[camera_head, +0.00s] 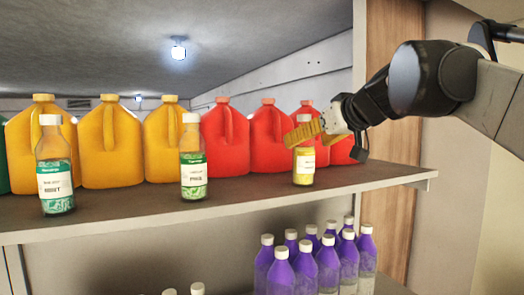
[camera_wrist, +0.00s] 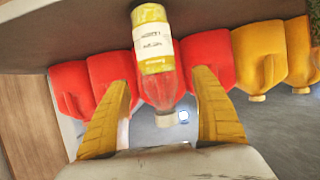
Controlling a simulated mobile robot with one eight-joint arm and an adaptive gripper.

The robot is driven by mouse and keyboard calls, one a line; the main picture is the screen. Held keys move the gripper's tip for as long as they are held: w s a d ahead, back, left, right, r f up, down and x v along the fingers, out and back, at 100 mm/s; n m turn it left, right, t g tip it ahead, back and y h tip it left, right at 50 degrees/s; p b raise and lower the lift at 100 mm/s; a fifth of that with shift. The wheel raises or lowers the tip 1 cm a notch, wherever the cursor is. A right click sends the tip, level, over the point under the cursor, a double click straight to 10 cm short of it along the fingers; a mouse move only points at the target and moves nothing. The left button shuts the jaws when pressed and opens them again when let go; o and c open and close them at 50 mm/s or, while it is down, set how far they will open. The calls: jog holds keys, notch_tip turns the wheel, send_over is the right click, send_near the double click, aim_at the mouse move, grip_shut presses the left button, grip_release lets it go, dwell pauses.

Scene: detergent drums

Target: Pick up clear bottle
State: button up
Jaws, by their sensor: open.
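A clear bottle with a yellow-and-white label and white cap (camera_head: 304,168) stands upright on the shelf at the right. My gripper (camera_head: 304,133) is at its upper part, with the yellow fingers open. In the wrist view, which is upside down, the same bottle (camera_wrist: 154,50) lies between the two spread fingers of my gripper (camera_wrist: 161,82), with a gap on each side. Two other clear bottles with green-and-white labels stand on the shelf, one in the middle (camera_head: 193,165) and one at the left (camera_head: 54,180).
Yellow jugs (camera_head: 110,145) and red jugs (camera_head: 225,140) stand in a row close behind the bottles. The shelf (camera_head: 245,200) has clear room between the bottles along its front. Several purple bottles with white caps (camera_head: 328,265) stand below it.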

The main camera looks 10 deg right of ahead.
aim_at(303, 143)
jog(key=x, duration=0.3)
jog(key=shift+w, duration=0.1)
jog(key=shift+s, duration=0.25)
jog(key=c, duration=1.5)
jog(key=shift+r, duration=0.1)
